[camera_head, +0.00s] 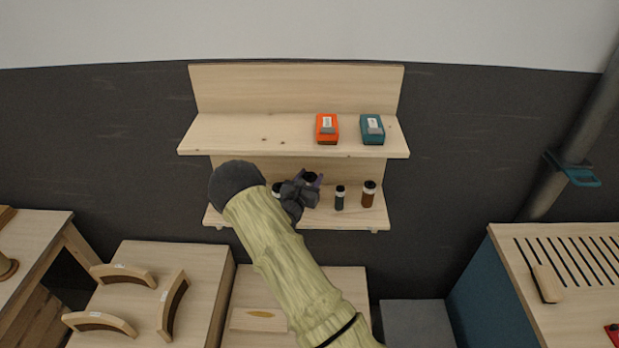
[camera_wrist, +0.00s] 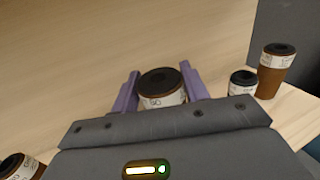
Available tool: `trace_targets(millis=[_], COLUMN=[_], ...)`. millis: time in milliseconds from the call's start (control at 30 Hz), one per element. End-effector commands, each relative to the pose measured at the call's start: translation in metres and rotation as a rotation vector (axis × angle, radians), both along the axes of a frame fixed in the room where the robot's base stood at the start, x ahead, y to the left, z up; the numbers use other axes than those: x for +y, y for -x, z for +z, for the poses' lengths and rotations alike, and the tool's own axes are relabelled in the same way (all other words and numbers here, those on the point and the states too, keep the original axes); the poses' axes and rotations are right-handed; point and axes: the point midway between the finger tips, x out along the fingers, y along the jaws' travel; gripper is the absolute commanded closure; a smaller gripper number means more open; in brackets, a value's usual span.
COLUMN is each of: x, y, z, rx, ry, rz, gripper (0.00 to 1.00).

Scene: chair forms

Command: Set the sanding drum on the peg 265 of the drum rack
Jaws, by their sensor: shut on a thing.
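My gripper (camera_wrist: 160,76) has its purple fingers shut on a sanding drum (camera_wrist: 160,90), a short brown cylinder with a dark top and a white label. In the head view my gripper (camera_head: 307,180) is at the lower shelf, and the held drum shows only as a dark top between the fingers. I cannot tell whether the drum touches the shelf. No peg marked 265 can be made out, and no drum rack is clearly identifiable. My arm and gripper hide part of the lower shelf.
On the lower shelf (camera_head: 325,218) stand a small dark drum (camera_head: 339,198), a taller brown drum (camera_head: 368,194) and a partly hidden drum (camera_head: 277,188). The upper shelf (camera_head: 250,135) overhangs, holding orange (camera_head: 326,132) and teal (camera_head: 372,134) boxes. A slotted bench (camera_head: 510,285) is at right.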

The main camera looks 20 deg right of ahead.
Motion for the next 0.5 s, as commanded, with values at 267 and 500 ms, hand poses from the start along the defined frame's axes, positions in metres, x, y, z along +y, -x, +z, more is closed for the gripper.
trace_targets(millis=[267, 500], x=[0.0010, 0.0084], y=[-0.0005, -0.0004], z=[0.0006, 0.0002], rx=[-0.001, -0.001], ry=[0.000, 0.000], rz=[0.002, 0.009], gripper=[0.82, 0.82])
